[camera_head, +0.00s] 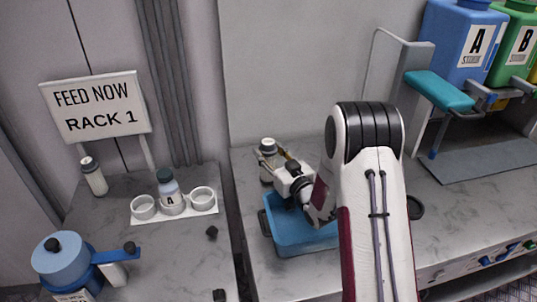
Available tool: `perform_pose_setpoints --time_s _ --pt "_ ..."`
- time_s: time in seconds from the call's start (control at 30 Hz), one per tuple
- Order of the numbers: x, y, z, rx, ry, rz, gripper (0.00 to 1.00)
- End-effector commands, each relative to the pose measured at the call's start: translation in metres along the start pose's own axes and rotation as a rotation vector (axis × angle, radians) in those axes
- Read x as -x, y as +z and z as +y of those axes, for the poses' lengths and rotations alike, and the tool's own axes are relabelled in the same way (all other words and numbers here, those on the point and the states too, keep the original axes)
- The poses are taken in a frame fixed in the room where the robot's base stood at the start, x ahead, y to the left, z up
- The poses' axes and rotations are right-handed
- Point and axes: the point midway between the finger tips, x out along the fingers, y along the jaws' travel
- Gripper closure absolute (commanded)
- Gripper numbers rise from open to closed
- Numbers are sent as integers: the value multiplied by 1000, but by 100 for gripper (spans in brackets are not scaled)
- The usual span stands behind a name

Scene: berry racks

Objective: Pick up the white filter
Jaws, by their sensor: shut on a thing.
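A blue tray (290,243) lies just below my gripper. On the left counter are a white holder with cups and a bottle marked A (169,198), a blue lidded device (62,262) and a "FEED NOW RACK 1" sign (98,108). Blue (462,40) and green containers stand upper right.

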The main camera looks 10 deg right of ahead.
Motion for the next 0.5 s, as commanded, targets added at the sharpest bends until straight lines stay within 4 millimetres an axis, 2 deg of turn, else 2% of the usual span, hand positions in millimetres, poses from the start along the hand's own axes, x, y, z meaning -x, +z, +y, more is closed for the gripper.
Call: perform_pose_setpoints --time_s 0.5 --pt "0 -57 0 2 -1 4 84"
